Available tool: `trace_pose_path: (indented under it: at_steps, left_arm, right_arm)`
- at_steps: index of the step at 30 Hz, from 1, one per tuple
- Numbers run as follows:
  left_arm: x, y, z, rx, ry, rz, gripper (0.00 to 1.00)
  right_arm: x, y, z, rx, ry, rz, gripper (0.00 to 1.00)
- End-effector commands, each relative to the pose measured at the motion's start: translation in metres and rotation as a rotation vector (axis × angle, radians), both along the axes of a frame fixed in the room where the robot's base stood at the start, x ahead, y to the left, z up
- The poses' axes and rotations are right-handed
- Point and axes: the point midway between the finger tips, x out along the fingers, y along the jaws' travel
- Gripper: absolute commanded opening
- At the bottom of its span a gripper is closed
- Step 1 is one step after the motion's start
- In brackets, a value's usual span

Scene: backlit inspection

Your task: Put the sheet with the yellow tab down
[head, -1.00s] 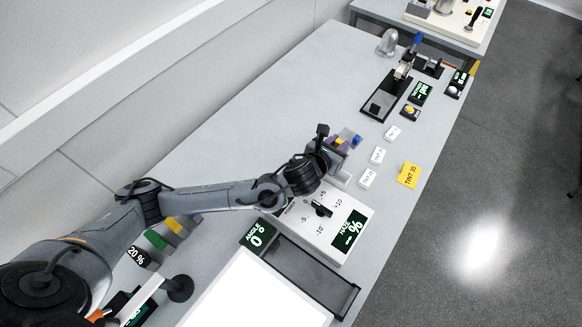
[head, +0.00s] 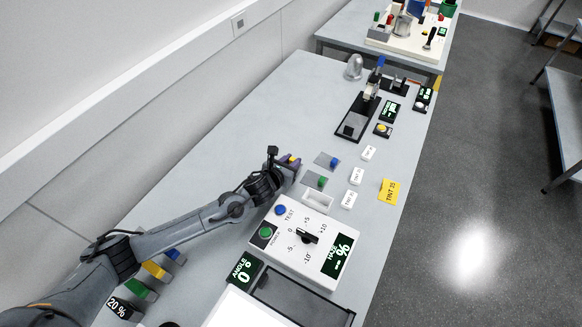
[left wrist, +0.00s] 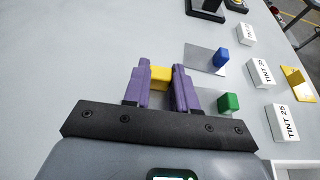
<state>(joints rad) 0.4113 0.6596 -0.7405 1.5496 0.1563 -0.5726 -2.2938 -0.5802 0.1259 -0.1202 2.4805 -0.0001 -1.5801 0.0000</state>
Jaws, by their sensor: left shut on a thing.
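My left gripper (head: 289,164) is over the table, left of the sheets with the blue and green tabs. In the left wrist view its purple fingers (left wrist: 159,84) are shut on a yellow tab (left wrist: 160,74). The sheet belonging to that tab is hidden or too thin to make out, so I cannot tell whether it touches the table. A grey sheet with a blue tab (left wrist: 221,57) and a green tab (left wrist: 229,102) lie to the right of the fingers. My right gripper is not in view.
White tint cards (head: 356,176) and a yellow tint card (head: 389,191) lie right of the sheets. A white haze meter with a dial (head: 277,247) stands nearer me. More coloured tabs (head: 153,269) are beside my left arm. The table behind the gripper is clear.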

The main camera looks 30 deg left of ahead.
Motion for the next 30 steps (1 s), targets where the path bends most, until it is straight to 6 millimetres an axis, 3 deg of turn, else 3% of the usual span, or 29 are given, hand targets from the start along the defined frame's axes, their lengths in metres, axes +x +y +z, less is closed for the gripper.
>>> trace_pose_path:
  at_steps: [6, 19, 20, 24, 30]
  left_arm:
    - [0.000, -0.001, -0.027, -0.001, 0.001, 0.000, 0.00]
    - [0.000, 0.000, -0.032, 0.000, 0.000, 0.000, 0.00]
    - [0.000, 0.000, -0.031, 0.000, 0.000, 0.000, 0.31]
    - [0.000, 0.000, -0.031, 0.000, 0.001, 0.001, 0.52]
    - [0.000, 0.000, -0.031, 0.000, 0.001, 0.000, 0.52]
  right_arm:
    - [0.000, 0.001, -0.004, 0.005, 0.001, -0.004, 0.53]
    - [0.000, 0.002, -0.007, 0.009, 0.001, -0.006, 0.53]
    - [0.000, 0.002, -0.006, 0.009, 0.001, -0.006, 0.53]
    - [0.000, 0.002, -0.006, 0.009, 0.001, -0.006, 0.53]
    - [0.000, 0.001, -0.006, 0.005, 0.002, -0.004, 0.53]
